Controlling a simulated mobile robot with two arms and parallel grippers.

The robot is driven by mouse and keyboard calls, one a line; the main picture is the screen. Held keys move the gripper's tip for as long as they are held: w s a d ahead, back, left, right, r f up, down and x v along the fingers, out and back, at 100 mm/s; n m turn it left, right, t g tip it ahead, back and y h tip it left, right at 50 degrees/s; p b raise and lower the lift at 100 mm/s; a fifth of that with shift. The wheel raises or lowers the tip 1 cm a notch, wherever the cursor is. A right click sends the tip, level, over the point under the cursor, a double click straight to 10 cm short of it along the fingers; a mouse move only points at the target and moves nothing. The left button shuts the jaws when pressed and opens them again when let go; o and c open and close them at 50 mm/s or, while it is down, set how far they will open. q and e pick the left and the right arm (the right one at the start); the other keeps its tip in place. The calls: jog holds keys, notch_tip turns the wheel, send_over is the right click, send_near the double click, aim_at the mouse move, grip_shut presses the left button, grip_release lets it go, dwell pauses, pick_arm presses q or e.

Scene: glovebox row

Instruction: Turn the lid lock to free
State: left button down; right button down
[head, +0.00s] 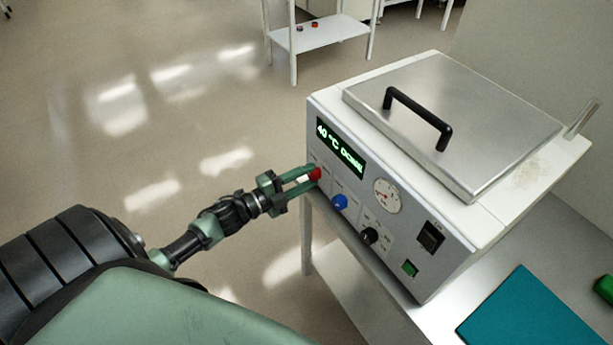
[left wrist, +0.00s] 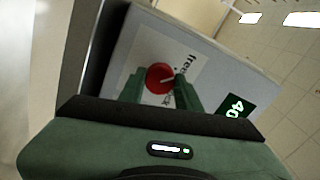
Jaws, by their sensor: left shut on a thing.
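The lid lock is a red round knob (head: 315,174) at the left end of the front panel of a white bath unit (head: 487,233). In the left wrist view the red knob (left wrist: 159,77) has a thin white line and sits on a pale label reading "free", with a second word mostly hidden by a finger. I cannot tell which word the line points at. My left gripper (head: 305,182) is shut on the knob; in the wrist view its fingers (left wrist: 160,90) stand either side of it. The steel lid (head: 455,120) with its black handle lies closed. My right gripper is out of view.
A blue knob (head: 339,202), a black knob (head: 370,235), a round gauge (head: 387,195), a black switch (head: 430,236) and a green button (head: 409,268) share the panel. A green-lit display (head: 341,148) is above. A teal mat (head: 530,315) lies right. Floor at left is clear.

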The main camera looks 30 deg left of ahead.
pick_arm(q)
jog(key=c, duration=1)
grip_release()
jog(key=shift+a, duration=0.1)
jog(key=shift+s, duration=0.1)
jog(key=b+v, duration=0.1)
jog(key=v, duration=0.6)
jog(key=shift+s, duration=0.35)
jog(key=shift+a, duration=0.15)
